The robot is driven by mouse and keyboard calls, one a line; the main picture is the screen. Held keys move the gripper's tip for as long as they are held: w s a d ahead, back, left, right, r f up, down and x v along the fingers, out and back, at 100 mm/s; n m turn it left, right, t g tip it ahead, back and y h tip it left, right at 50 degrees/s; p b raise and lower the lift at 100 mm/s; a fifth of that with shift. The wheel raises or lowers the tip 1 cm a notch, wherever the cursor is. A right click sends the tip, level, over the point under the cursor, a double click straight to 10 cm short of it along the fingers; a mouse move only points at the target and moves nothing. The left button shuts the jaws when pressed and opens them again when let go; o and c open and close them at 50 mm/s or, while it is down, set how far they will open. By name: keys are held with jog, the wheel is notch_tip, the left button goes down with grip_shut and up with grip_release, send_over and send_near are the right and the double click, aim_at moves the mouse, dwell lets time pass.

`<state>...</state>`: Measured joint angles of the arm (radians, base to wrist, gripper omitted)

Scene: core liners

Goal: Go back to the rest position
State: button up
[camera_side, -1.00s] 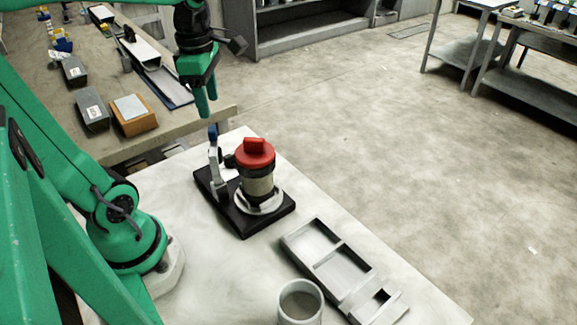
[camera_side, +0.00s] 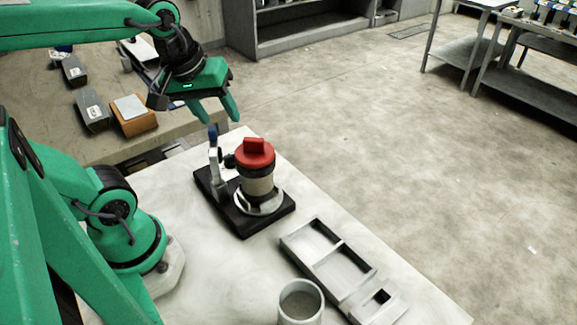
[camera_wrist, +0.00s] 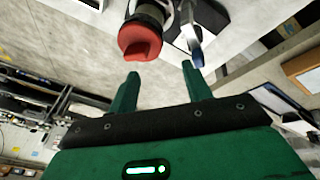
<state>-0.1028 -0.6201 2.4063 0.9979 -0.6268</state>
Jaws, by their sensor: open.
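My green gripper (camera_side: 217,112) is open and empty, in the air above the far left corner of the white table (camera_side: 330,205). In the wrist view its two fingers (camera_wrist: 160,76) are spread, with nothing between them.
A grey tray with compartments (camera_side: 345,265) and an open grey cup (camera_side: 300,303) are near the front of the white table. Behind, a brown bench (camera_side: 62,122) carries an orange-brown box (camera_side: 134,121) and grey boxes.

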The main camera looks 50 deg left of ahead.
jog(key=m, duration=0.2)
jog(key=d+m+t, duration=0.1)
jog(key=m, duration=0.2)
jog(key=s+d+m, duration=0.1)
jog(key=m, duration=0.2)
jog(key=shift+d+f+t, duration=0.1)
jog(key=shift+d+t, duration=0.1)
jog(key=shift+t, duration=0.1)
